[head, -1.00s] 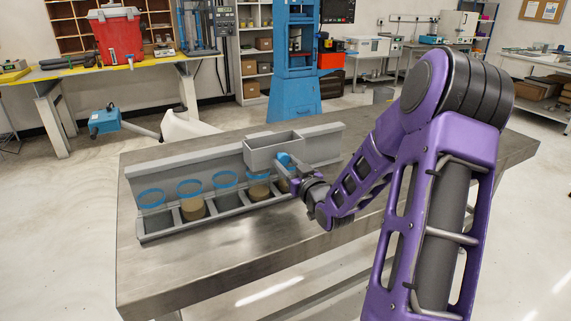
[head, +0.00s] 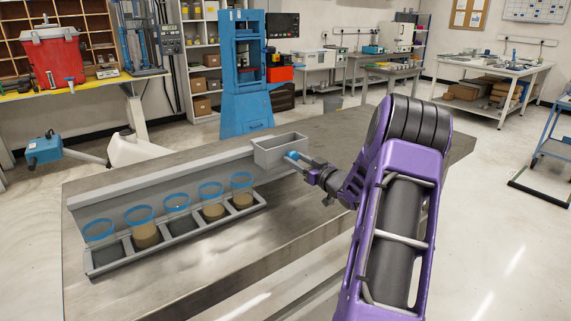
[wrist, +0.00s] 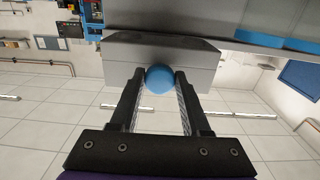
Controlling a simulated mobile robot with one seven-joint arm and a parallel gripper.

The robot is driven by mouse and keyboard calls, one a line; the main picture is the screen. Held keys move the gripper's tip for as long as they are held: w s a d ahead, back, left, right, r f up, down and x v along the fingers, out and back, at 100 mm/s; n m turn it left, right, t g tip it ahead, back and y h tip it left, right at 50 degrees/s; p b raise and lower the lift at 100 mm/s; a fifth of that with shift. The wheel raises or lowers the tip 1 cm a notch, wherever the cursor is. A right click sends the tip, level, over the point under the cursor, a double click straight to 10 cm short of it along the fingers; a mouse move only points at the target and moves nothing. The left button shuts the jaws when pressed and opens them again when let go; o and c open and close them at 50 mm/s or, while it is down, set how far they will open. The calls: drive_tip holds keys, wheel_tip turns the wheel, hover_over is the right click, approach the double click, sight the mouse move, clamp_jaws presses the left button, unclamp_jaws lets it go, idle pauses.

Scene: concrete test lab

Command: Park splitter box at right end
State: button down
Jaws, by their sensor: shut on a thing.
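The splitter box (head: 281,151) is a grey open-topped box at the right end of a long grey rail (head: 160,183) on the metal table. A blue knob (head: 293,156) sticks out from its front. My gripper (head: 302,161) is shut on this knob. In the wrist view the blue knob (wrist: 159,79) sits between the two dark fingers, with the grey box (wrist: 110,62) just behind it. The box is upright and looks empty inside. Whether its back touches the rail is hard to tell.
A tray (head: 176,238) of several compartments lies along the rail's front, some holding brown material. Several blue rings (head: 177,202) stand above the compartments. Bare metal table (head: 200,280) lies in front and to the right. A blue press (head: 245,80) stands behind.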

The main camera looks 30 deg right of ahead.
drive_tip(key=shift+d+r, duration=0.15)
drive_tip(key=shift+d, duration=0.1)
drive_tip(key=shift+c, duration=1.9)
unclamp_jaws()
drive_tip(key=shift+d, duration=0.1)
drive_tip(key=s, duration=1.7)
drive_tip(key=shift+s+d+p, duration=0.2)
drive_tip(key=shift+p, duration=0.15)
